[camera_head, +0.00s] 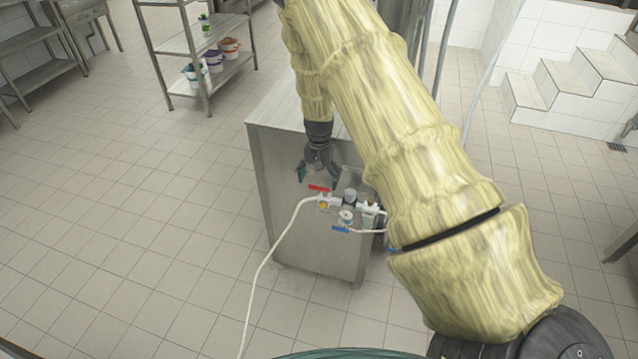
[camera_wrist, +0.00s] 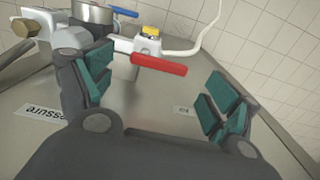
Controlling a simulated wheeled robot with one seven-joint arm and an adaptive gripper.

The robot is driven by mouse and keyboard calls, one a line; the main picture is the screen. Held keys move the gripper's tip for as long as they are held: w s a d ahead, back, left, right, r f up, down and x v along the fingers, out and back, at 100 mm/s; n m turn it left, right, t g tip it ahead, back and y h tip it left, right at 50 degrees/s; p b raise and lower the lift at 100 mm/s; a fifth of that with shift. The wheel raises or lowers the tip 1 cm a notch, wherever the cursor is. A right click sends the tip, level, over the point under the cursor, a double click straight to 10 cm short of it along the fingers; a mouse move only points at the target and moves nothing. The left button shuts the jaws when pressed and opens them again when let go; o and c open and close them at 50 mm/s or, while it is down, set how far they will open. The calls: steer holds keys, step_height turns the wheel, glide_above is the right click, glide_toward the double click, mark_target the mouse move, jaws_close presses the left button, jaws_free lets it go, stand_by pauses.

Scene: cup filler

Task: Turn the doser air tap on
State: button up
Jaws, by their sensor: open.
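The tap with a red lever (camera_head: 319,188) is on the side of the steel cabinet (camera_head: 285,225). In the wrist view the red lever (camera_wrist: 160,64) sticks out sideways from a white valve body with a yellow cap (camera_wrist: 150,31). My gripper (camera_head: 318,176) is open and empty, just above the red lever in the head view. I see no clear contact. Whether the lever is at the fingers' depth cannot be told.
A blue lever (camera_head: 341,229) sits lower on the same fittings, beside a gauge (camera_head: 347,214). A white hose (camera_head: 265,262) runs from the red-lever tap down to the floor. A shelf rack (camera_head: 207,95) with small buckets stands at the back left. Floor left of the cabinet is clear.

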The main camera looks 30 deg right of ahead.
mark_target(319, 187)
step_height(319, 187, up, 10)
steer(key=shift+f, duration=0.2)
stand_by(0.6)
